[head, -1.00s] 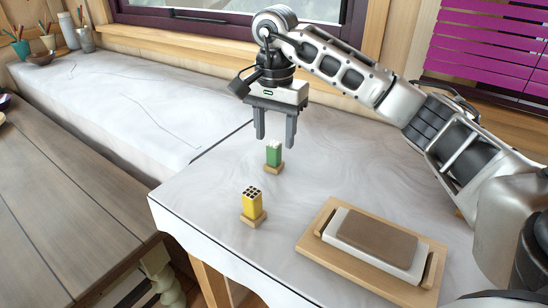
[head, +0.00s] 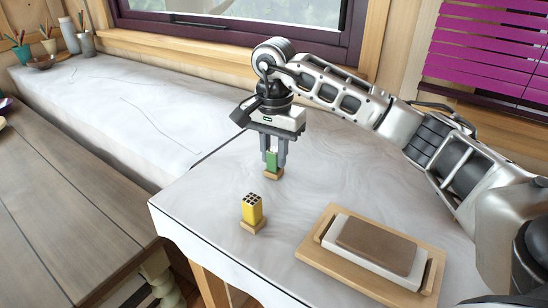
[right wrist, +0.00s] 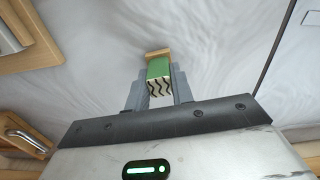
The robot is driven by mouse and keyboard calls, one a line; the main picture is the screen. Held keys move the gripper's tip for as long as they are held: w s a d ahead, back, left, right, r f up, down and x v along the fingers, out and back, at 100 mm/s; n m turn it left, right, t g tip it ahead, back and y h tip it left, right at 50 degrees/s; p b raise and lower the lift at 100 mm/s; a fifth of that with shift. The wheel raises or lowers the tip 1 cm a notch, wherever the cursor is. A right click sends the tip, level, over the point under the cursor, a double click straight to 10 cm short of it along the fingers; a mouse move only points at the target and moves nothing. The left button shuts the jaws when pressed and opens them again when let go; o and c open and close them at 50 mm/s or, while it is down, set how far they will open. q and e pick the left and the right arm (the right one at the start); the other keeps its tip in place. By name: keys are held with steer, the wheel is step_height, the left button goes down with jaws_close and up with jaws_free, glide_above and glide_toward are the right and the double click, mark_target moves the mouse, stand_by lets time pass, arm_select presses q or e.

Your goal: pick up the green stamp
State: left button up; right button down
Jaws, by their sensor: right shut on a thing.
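The green stamp (head: 272,161) has a green block on a small wooden base and stands on the white marbled table. My right gripper (head: 274,164) is lowered around it from above, with one finger on each side, and is shut on the green block. In the right wrist view the green stamp (right wrist: 158,72) sits between the fingers (right wrist: 159,85), its end with dark wavy lines towards the camera. I cannot tell whether its base touches the table. My left gripper is not in view.
A yellow stamp (head: 252,208) with a dotted top stands nearer on the same table (head: 200,205). Pencil cups (head: 48,45) stand far left. The table's left part is clear.

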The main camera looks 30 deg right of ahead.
mark_target(273, 150)
steer(key=shift+r, duration=0.15)
steer(key=shift+r, duration=0.3)
steer(key=r, duration=0.2)
steer(key=shift+s+a+r+b, duration=0.1)
steer(key=shift+a+r+b, duration=0.1)
steer(key=shift+r+b, duration=0.2)
steer(key=s+a+r+p, duration=0.1)
steer(key=s+a+r, duration=0.8)
steer(key=shift+s+a+r, duration=0.15)
steer(key=shift+s+a, duration=0.15)
steer(key=shift+s, duration=0.05)
steer(key=c, duration=2)
jaws_free()
